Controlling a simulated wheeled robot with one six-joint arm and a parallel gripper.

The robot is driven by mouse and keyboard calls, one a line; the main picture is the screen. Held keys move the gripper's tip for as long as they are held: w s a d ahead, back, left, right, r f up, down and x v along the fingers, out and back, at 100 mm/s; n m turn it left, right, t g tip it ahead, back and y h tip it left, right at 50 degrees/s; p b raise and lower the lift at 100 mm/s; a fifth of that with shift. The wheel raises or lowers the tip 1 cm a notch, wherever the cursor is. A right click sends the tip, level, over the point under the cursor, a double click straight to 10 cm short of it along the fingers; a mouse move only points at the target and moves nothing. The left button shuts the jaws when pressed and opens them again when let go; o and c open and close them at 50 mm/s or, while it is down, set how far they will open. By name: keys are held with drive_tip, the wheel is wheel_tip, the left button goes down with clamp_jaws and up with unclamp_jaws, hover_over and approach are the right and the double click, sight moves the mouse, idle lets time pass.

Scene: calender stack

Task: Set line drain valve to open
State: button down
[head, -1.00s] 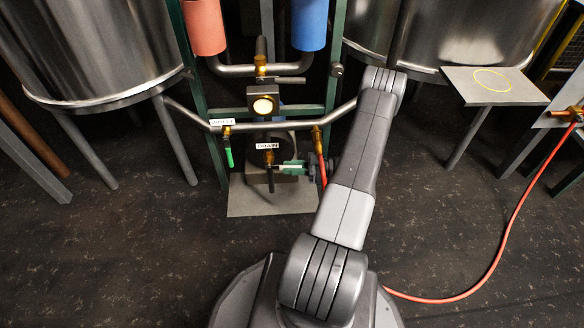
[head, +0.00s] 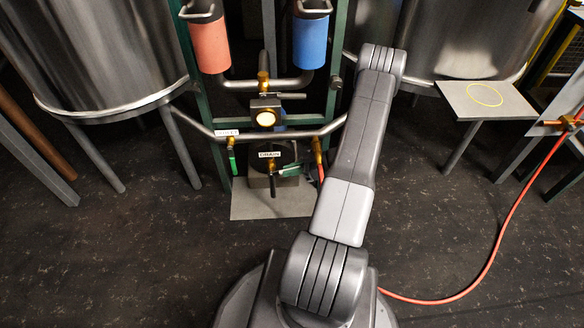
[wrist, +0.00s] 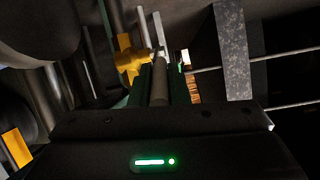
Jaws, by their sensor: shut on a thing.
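The drain valve's dark lever (head: 272,184) points down below the white DRAIN label (head: 269,155) on the pipe stand. My gripper (head: 287,170) reaches it from the right, with its green fingers at the lever. In the wrist view my gripper (wrist: 160,92) is shut on the grey lever (wrist: 159,76), which runs up between the fingers. A brass valve body (wrist: 128,60) shows just beyond, left of the lever. The valve's own body is hard to make out in the head view.
A second valve with a green handle (head: 232,158) hangs left of the drain. A brass fitting (head: 317,150) is close on the right. Red and blue cylinders (head: 311,42) sit above. Steel tanks (head: 85,50) flank the stand. A red hose (head: 505,232) crosses the floor at right.

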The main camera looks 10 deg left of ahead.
drive_tip(key=c, duration=1.4)
unclamp_jaws()
drive_tip(key=p+v, duration=0.3)
drive_tip(key=v, duration=1)
drive_tip(key=shift+d+r, duration=0.25)
drive_tip(key=shift+d, duration=0.05)
